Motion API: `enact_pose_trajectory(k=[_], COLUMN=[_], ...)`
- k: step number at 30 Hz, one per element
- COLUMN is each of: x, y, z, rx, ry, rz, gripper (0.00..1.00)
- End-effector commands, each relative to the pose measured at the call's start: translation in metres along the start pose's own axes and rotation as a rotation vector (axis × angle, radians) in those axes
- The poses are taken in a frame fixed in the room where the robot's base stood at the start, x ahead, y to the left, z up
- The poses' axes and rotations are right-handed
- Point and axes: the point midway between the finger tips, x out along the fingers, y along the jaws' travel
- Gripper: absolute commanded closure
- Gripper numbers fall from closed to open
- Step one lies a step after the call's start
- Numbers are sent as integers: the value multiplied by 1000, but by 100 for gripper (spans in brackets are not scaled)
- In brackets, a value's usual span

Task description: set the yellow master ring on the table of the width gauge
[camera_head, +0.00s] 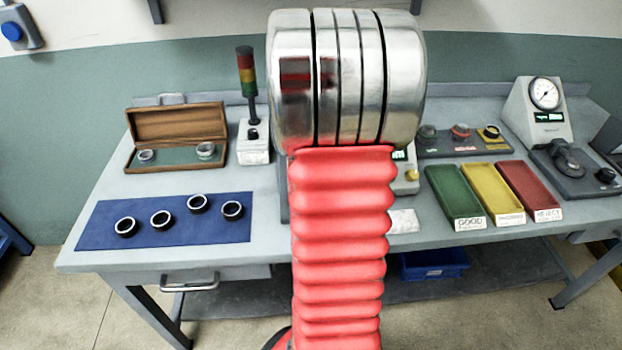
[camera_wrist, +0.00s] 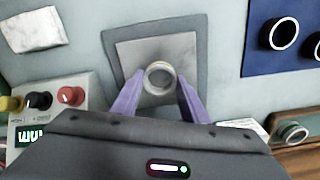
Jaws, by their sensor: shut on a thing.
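In the wrist view my gripper (camera_wrist: 160,80) has its two purple fingers shut on a small pale ring (camera_wrist: 159,66) with a faint yellowish tint. The ring is over the light middle of a square grey plate (camera_wrist: 130,56); I cannot tell whether it touches the plate. In the head view my arm hides the gripper, the ring and the plate. A dial instrument (camera_head: 545,95) with a dark base stands at the far right of the bench. The frames do not settle which device is the width gauge.
A control box (camera_wrist: 50,101) with coloured knobs is beside the plate. A blue mat (camera_head: 100,220) holds several dark rings. A wooden case (camera_head: 177,120), a signal tower (camera_head: 247,75), a rack of coloured pieces (camera_head: 440,151), and green, yellow and red trays (camera_head: 455,195) stand around.

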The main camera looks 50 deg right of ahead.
Motion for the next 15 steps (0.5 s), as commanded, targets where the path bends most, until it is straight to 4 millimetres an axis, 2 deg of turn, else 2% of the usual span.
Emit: enact_pose_trajectory(k=[6,7,15], x=[1,2,1], y=[0,0,0], z=[0,0,0], rx=[1,1,1], ry=[0,0,0], rz=[0,0,0], gripper=[85,59,41])
